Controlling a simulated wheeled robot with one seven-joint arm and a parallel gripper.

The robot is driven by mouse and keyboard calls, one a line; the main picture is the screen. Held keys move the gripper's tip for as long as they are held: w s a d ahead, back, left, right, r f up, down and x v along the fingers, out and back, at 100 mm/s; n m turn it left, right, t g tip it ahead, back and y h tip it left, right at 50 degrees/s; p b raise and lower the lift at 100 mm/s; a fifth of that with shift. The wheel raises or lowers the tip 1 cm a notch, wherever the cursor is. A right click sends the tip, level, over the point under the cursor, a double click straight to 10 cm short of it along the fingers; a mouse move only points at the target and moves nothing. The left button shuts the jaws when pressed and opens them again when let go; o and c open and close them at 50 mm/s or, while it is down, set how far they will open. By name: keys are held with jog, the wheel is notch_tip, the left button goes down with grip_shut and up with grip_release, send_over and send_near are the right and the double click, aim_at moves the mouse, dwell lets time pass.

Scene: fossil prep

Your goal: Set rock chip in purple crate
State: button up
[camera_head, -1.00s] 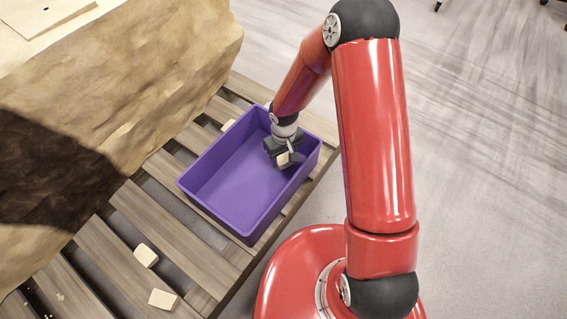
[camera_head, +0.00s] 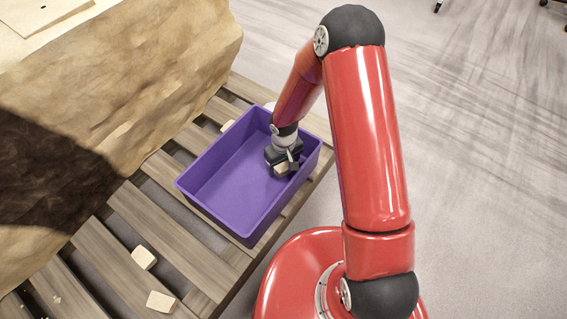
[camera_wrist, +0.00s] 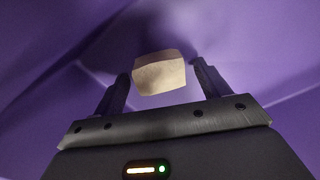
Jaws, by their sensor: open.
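The purple crate (camera_head: 222,180) stands on the wooden pallet in the head view. Its walls and floor also fill the wrist view (camera_wrist: 40,60). My gripper (camera_head: 284,170) is inside the crate, low toward its right end. In the wrist view my gripper (camera_wrist: 158,88) is open, with its two fingers apart. A pale tan rock chip (camera_wrist: 159,73) lies between and slightly beyond the fingers, with gaps on both sides. The chip also shows at the fingertips in the head view (camera_head: 281,170). Whether it touches the crate floor is hard to tell.
The wooden pallet (camera_head: 165,215) holds two other pale chips (camera_head: 144,257) (camera_head: 161,301) at lower left. Another chip (camera_head: 227,126) lies behind the crate. A large tan rock block (camera_head: 130,90) stands at left. Most of the crate floor is bare.

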notch_tip(320, 180, up, 13)
jog(key=p, duration=0.3)
notch_tip(320, 180, up, 8)
jog(key=t, duration=0.1)
send_over(284, 165)
jog(key=d, duration=0.4)
jog(key=s+d+r+m+t+h, duration=0.1)
jog(key=s+d+r+m+t, duration=0.3)
jog(key=r, duration=0.7)
jog(key=s+d+r+m, duration=0.1)
jog(key=s+d+r, duration=0.1)
jog(key=s+r, duration=0.3)
jog(key=s+d+r, duration=0.3)
jog(key=s+r, duration=0.2)
jog(key=s, duration=0.6)
jog(key=shift+s+r+m+t+y, duration=0.15)
jog(key=shift+r+m+t+y, duration=0.05)
jog(key=shift+m+t+y, duration=0.2)
